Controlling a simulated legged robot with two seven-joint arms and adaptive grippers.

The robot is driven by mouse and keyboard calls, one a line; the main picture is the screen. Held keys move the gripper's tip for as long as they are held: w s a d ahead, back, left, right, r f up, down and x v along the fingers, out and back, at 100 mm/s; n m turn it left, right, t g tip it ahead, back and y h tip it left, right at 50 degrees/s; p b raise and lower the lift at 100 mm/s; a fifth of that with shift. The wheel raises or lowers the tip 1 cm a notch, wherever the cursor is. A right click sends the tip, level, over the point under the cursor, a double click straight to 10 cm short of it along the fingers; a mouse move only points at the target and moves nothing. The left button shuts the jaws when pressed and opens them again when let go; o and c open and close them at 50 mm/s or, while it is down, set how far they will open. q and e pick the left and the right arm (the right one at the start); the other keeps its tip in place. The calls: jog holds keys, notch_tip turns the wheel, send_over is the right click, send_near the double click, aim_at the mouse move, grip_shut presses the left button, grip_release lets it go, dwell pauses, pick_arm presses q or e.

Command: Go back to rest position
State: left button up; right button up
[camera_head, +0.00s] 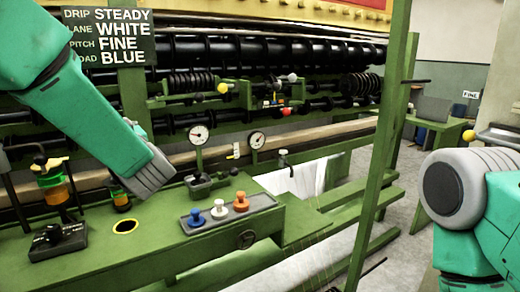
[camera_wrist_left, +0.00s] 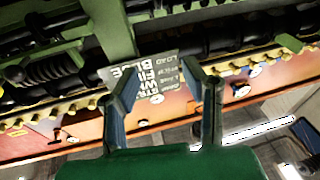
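My left arm comes in from the upper left of the head view, with a grey joint low over the green bench; I cannot make out its fingers there. In the left wrist view my left gripper (camera_wrist_left: 158,68) has its two dark fingers spread apart with nothing between them. Beyond the fingers is the dark sign (camera_wrist_left: 155,88), seen upside down. The same sign (camera_head: 108,37) hangs at the upper left of the head view. My right arm shows at the right edge with a large grey joint; its gripper is out of view.
The green bench (camera_head: 190,250) carries a grey tray (camera_head: 232,219) with blue, white and orange knobs. A yellow-ringed hole (camera_head: 125,226) and a black box (camera_head: 58,241) are to its left. Two gauges (camera_head: 199,134) stand behind. A green post (camera_head: 382,150) rises right of the bench.

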pick_arm(q)
jog(key=s+d+f+m+g+h, duration=0.1)
jog(key=s+f+m+h, duration=0.25)
jog(key=f, duration=0.75)
jog(key=s+d+f+m+g+h, duration=0.1)
jog(key=s+f+m+h, duration=0.2)
jog(key=f, duration=0.8)
jog(key=s+d+f+m+g+h, duration=0.1)
jog(key=s+f+m+g+h, duration=0.3)
jog(key=f, duration=0.8)
jog(key=s+f+g+h, duration=0.1)
jog(key=s+f, duration=0.4)
jog(key=s, duration=0.6)
jog(key=s+d+f+g+h, duration=0.1)
jog(key=s+f+g, duration=0.3)
jog(key=s, duration=0.7)
jog(key=s+d+f+g+h, duration=0.1)
jog(key=s+f+g, duration=0.1)
jog(key=s+f, duration=0.4)
jog(key=s, duration=0.5)
jog(key=shift+s+d+g, duration=0.15)
jog(key=shift+g, duration=0.25)
jog(key=shift+n, duration=0.25)
